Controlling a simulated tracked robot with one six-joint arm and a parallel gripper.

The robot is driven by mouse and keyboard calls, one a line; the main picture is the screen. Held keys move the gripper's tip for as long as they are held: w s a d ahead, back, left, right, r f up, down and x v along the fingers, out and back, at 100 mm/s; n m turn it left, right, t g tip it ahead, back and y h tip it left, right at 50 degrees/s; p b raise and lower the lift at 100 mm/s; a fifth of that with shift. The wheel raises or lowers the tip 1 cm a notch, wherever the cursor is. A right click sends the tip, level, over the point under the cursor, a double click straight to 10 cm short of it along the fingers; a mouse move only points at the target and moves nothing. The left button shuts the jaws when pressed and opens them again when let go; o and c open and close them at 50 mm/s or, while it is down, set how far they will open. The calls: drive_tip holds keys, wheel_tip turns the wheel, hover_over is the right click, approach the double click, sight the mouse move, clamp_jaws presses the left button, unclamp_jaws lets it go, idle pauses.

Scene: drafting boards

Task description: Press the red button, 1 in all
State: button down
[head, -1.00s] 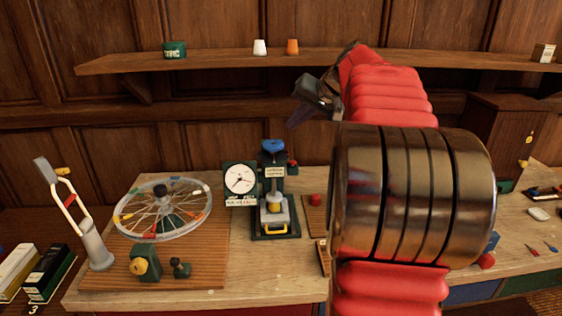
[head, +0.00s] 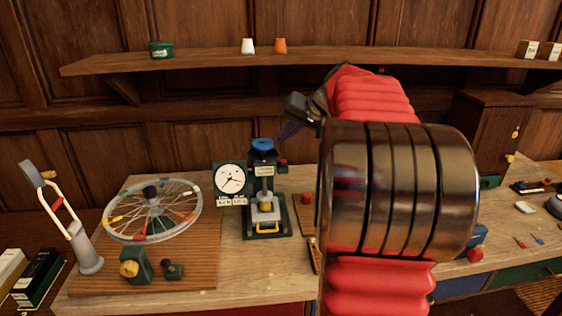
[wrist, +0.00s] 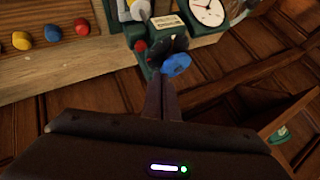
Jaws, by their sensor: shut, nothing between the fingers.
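The red button (head: 306,198) is a small red cap on a wooden strip just right of the green press in the head view. In the wrist view a red button (wrist: 82,27) sits at the right end of a row, beside a blue button (wrist: 52,33) and a yellow button (wrist: 22,40). In the head view my arm hides the rest of the row. My gripper (head: 286,135) is shut and empty, in the air near the top of the press. In the wrist view its fingers (wrist: 163,82) point toward the press's blue knob (wrist: 176,65), left of which lies the row.
The green press (head: 266,215) with a dial gauge (head: 230,178) stands close to the button. A spoked wheel (head: 150,212) is on the left of the bench. A small red knob (wrist: 141,45) is on the press's side. A shelf (head: 200,65) runs along the wall.

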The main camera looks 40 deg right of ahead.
sight(280, 160)
drive_tip(key=shift+f, duration=2.05)
idle(0.4)
drive_tip(key=shift+s+a+f, duration=0.1)
drive_tip(key=shift+f, duration=0.6)
drive_tip(key=shift+s+a+f, duration=0.1)
drive_tip(key=shift+f, duration=0.6)
idle(1.4)
drive_tip(key=shift+r, duration=0.1)
drive_tip(key=shift+w+a+r, duration=0.1)
drive_tip(key=shift+w+r, duration=0.05)
drive_tip(key=shift+r, duration=0.4)
drive_tip(key=shift+r, duration=0.1)
drive_tip(key=shift+r, duration=0.95)
wheel_tip(280, 160, up, 4)
drive_tip(key=shift+f, duration=0.25)
